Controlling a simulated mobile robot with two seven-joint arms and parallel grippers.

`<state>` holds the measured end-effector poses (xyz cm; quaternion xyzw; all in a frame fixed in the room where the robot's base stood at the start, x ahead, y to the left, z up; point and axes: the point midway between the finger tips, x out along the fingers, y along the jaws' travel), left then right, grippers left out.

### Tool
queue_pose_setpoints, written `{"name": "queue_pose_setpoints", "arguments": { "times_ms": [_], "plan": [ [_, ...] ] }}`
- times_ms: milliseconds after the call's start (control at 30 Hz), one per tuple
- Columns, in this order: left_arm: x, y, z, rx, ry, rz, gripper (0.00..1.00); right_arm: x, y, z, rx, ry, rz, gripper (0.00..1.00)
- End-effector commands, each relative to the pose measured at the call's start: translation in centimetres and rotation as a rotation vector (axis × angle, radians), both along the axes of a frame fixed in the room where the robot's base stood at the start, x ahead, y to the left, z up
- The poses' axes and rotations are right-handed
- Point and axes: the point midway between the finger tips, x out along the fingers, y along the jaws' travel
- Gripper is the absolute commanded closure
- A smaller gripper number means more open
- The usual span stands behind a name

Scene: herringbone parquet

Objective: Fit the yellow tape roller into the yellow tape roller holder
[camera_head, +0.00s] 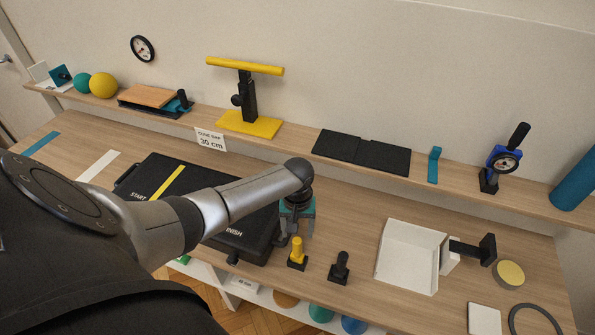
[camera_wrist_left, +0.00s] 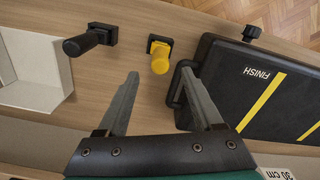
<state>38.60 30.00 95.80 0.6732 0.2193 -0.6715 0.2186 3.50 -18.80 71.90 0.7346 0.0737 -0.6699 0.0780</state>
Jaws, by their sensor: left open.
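A short yellow cylinder (camera_head: 297,250), which looks like the yellow tape roller, stands upright in a small square black base, apparently its holder (camera_head: 296,266), near the table's front edge. In the left wrist view the yellow cylinder (camera_wrist_left: 160,64) and black base (camera_wrist_left: 158,41) show just beyond the fingertips. I cannot tell how deeply the cylinder sits in the base. My left gripper (camera_head: 297,229) is open and empty, pointing down just above and behind the cylinder. In the left wrist view its fingers (camera_wrist_left: 159,74) spread to either side of the cylinder, with no visible contact. My right gripper is out of view.
A similar black piece (camera_head: 340,268) stands close to the right. A black case (camera_head: 245,240) marked FINISH lies close to the left. Farther right are a white tray (camera_head: 408,257) and a yellow-topped disc (camera_head: 509,272). The raised back shelf holds a yellow T-shaped stand (camera_head: 248,100).

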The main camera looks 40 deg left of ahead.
Motion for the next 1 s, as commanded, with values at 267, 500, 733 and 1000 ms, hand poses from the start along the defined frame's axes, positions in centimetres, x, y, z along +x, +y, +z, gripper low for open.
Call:
{"name": "queue_pose_setpoints", "arguments": {
  "times_ms": [267, 500, 733, 1000],
  "plan": [
    [0.0, 0.0, 5.0, 0.0, -0.002, -0.001, 0.32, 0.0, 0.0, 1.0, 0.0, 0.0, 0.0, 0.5],
    [0.0, 0.0, 6.9, 0.0, 0.0, 0.0, 0.32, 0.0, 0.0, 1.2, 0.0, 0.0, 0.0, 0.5],
    [0.0, 0.0, 7.0, -0.001, 0.0, 0.001, 0.32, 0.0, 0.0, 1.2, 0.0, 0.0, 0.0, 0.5],
    [0.0, 0.0, 7.0, -0.001, 0.001, 0.0, 0.32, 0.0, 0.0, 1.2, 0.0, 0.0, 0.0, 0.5]
  ]
}}
